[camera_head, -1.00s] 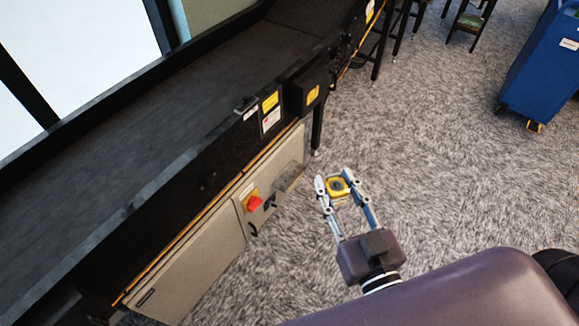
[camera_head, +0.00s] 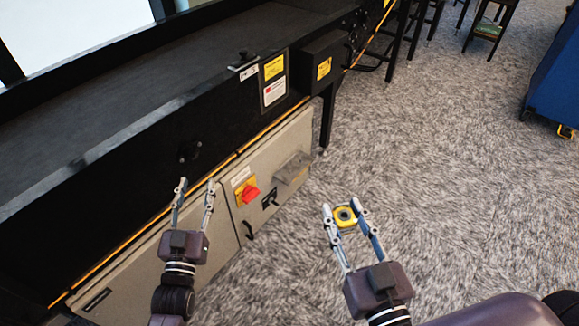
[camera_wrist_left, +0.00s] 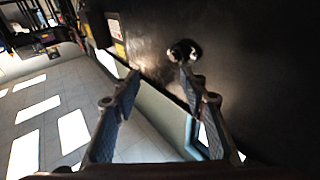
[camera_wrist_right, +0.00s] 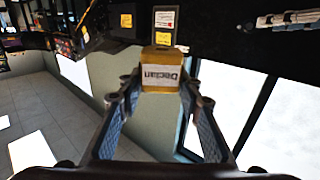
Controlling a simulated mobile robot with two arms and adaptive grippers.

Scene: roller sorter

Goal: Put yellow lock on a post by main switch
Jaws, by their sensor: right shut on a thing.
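The yellow lock (camera_head: 345,216) is between the fingertips of my right gripper (camera_head: 342,214), which is shut on it and holds it in the air above the carpet. In the right wrist view the lock (camera_wrist_right: 160,68) shows a pale label with printed lettering. The red main switch (camera_head: 249,193) on its yellow plate is on the grey cabinet front, left of the lock. A small dark piece (camera_head: 270,197) sits right of the switch; I cannot make out a post there. My left gripper (camera_head: 195,190) is open and empty, left of the switch.
The black conveyor (camera_head: 150,150) runs above the cabinet (camera_head: 170,245). A grey box (camera_head: 292,168) juts from the cabinet's right end. A blue bin (camera_head: 557,85) stands at the far right. Carpet (camera_head: 430,160) right of the cabinet is clear.

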